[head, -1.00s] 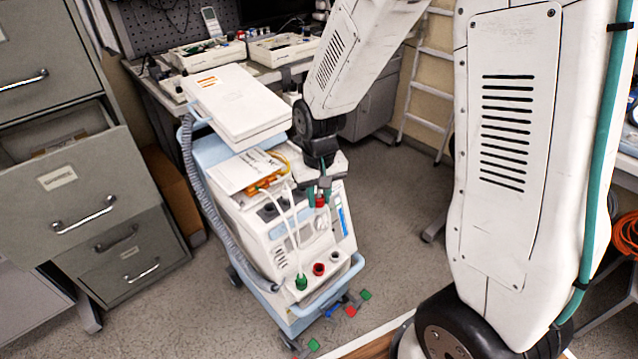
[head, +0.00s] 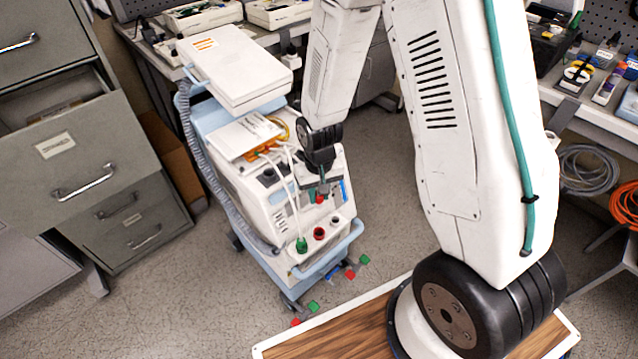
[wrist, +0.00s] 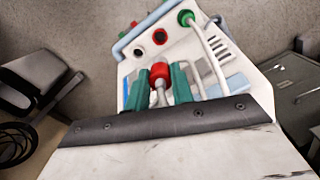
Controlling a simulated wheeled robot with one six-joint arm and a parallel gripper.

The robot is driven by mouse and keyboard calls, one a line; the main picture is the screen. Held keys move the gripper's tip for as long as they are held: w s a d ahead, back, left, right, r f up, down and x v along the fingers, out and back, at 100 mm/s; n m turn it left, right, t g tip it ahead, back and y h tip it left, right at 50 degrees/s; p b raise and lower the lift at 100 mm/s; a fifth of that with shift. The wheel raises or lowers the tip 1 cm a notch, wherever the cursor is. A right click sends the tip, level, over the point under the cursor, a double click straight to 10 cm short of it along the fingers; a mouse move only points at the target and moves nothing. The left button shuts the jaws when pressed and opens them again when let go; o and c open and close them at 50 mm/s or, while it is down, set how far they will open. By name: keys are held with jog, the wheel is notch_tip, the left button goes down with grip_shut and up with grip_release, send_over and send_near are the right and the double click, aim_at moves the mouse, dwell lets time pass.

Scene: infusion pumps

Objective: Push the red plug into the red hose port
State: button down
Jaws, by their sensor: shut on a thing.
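My gripper (head: 319,191) has green fingers and is shut on the red plug (head: 320,199). In the wrist view the red plug (wrist: 160,72) sits between the fingertips, with a pale hose behind it. The red hose port (head: 319,233), a red ring with a dark hole, is on the pump cart's front ledge. It also shows in the wrist view (wrist: 160,37), beyond the plug and apart from it. The plug is still above the ledge, on the pump side of the port.
A black port (head: 335,221) lies beside the red one. On the other side a green plug (head: 301,244) with a white hose is in its place. The blue-trimmed cart (head: 340,243) stands on open floor, with an open drawer cabinet (head: 85,165) to the left.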

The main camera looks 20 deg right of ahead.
aim_at(320, 207)
jog(key=shift+f, duration=6)
jog(key=shift+s+f, duration=0.1)
jog(key=shift+f, duration=1.45)
jog(key=c, duration=1.1)
grip_release()
jog(key=shift+r, duration=0.1)
notch_tip(320, 207, up, 8)
jog(key=shift+f, duration=0.15)
jog(key=shift+s, duration=0.1)
